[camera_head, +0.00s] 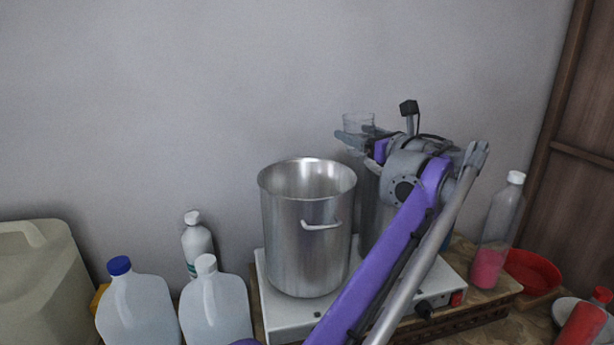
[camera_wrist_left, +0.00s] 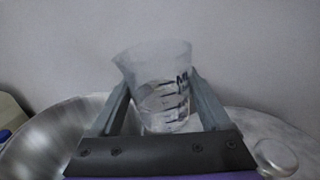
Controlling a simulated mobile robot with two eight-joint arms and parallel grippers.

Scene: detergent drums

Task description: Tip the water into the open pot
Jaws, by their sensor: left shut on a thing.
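My left gripper (camera_head: 357,138) is shut on a clear measuring beaker (camera_head: 359,122), held up behind and to the right of the open pot's rim. In the left wrist view the beaker (camera_wrist_left: 160,75) sits between my two fingers, slightly tilted, with dark markings and what looks like clear water in its lower part. The open pot (camera_head: 308,245) is a tall steel pot with a side handle, standing on a white hotplate. Its inside bottom is hidden. A second steel pot (camera_head: 369,205) stands to its right, mostly behind my arm; its lid knob (camera_wrist_left: 276,156) shows in the left wrist view.
Two translucent jugs (camera_head: 138,310), a white bottle (camera_head: 196,243) and a beige canister (camera_head: 42,280) stand left of the hotplate (camera_head: 283,312). A bottle with pink contents (camera_head: 490,262), a red bowl (camera_head: 535,270) and a red bottle (camera_head: 586,322) are at the right. The wall is close behind.

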